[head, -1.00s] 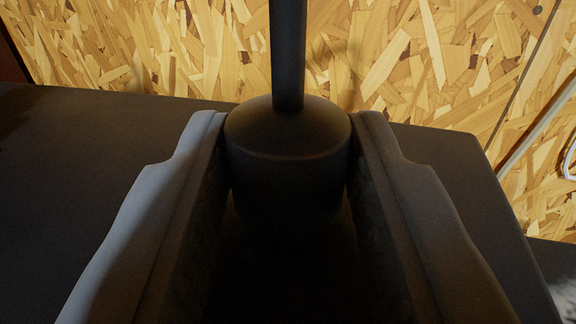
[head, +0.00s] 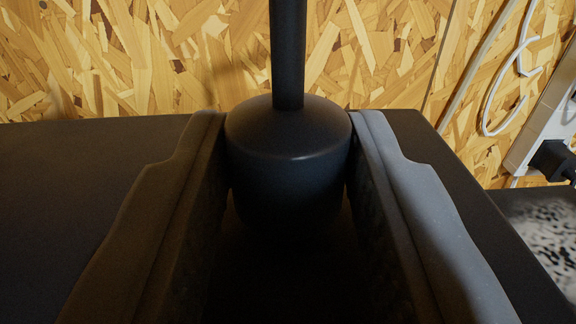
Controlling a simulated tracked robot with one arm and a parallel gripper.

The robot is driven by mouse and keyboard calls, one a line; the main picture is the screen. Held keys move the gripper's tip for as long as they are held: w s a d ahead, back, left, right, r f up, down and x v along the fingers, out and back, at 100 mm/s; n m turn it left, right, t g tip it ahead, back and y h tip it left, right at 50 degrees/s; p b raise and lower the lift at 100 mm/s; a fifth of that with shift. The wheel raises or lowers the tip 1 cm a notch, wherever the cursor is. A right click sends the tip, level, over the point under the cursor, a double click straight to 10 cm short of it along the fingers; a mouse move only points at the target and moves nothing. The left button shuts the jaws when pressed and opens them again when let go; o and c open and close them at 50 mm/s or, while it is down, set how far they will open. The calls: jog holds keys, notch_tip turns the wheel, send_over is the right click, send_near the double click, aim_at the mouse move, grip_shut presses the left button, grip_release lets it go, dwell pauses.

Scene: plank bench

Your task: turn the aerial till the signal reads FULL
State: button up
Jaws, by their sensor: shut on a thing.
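The aerial has a dark, rounded base knob (head: 288,150) with a thin dark rod (head: 288,50) rising from its top and out of the picture. My gripper (head: 288,140) is shut on the knob, with one grey finger against each side of it. The rod looks upright between the fingers. The lower part of the knob is in deep shadow. No signal reading shows in this view.
The aerial stands over a dark flat-topped box (head: 80,160), its right edge sloping down to the right. A chipboard wall (head: 180,60) is behind. At right are a white cable (head: 487,110), a white power strip (head: 545,125), a black plug (head: 553,160) and a speckled surface (head: 545,230).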

jog(key=shift+a+m+h+b, duration=0.15)
jog(key=shift+m+h+b, duration=0.15)
jog(key=shift+b, duration=0.5)
jog(key=shift+h+b, duration=0.5)
jog(key=shift+b, duration=0.25)
jog(key=m+h+b, duration=0.1)
jog(key=b, duration=0.2)
jog(key=shift+f, duration=0.2)
jog(key=shift+m+g+h+b, duration=0.3)
jog(key=shift+m+h+b, duration=0.1)
jog(key=shift+b, duration=0.55)
jog(key=shift+a+r, duration=0.1)
jog(key=shift+r, duration=0.05)
jog(key=shift+h+b, duration=0.4)
jog(key=shift+b, duration=0.25)
jog(key=shift+r+m+b, duration=0.15)
jog(key=shift+m+b, duration=0.15)
jog(key=shift+b, duration=0.15)
